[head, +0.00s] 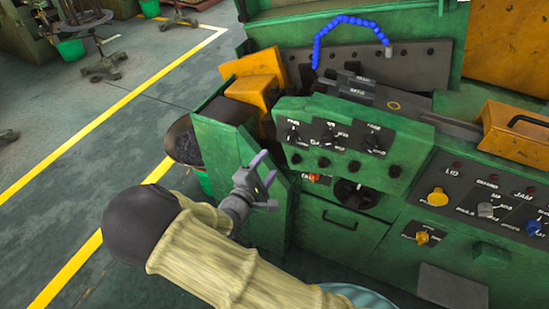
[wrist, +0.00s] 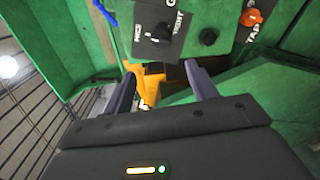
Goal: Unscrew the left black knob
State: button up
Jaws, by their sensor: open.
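A green control panel (head: 340,135) carries a row of small round black knobs along its lower edge. The leftmost round black knob (head: 295,158) sits below the left black selector switch (head: 292,135). In the wrist view, a round black knob (wrist: 208,37) and a black selector switch (wrist: 162,36) show beyond the fingers. My gripper (head: 265,168) is left of the panel, just below the leftmost knob's height. Its two purple-grey fingers, also in the wrist view (wrist: 160,75), are open, with no knob between them. The fingers appear apart from the panel.
An orange knob (head: 314,178) and a large black dial (head: 355,195) sit below the panel. A green side wall (head: 225,150) stands close behind my gripper. A second panel (head: 480,205) with buttons is on the right. Open floor lies left.

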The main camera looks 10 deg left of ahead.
jog(key=v, duration=0.4)
jog(key=shift+s, duration=0.1)
dwell(0.3)
jog(key=w+d+f+m+g+y, duration=0.2)
jog(key=w+d+m+g+y, duration=0.25)
jog(key=d+m+g, duration=0.4)
jog(key=s+d+r+m+g+y, duration=0.1)
jog(key=s+d+r+m+g, duration=0.1)
jog(key=s+d+m, duration=0.3)
jog(key=s+d+r+m+g+y, duration=0.1)
jog(key=s+d+r+m+g, duration=0.2)
jog(key=s+d, duration=0.7)
notch_tip(320, 180, up, 2)
jog(key=shift+s+d+r+m, duration=0.25)
jog(key=shift+d+m, duration=0.35)
jog(key=shift+m, duration=0.45)
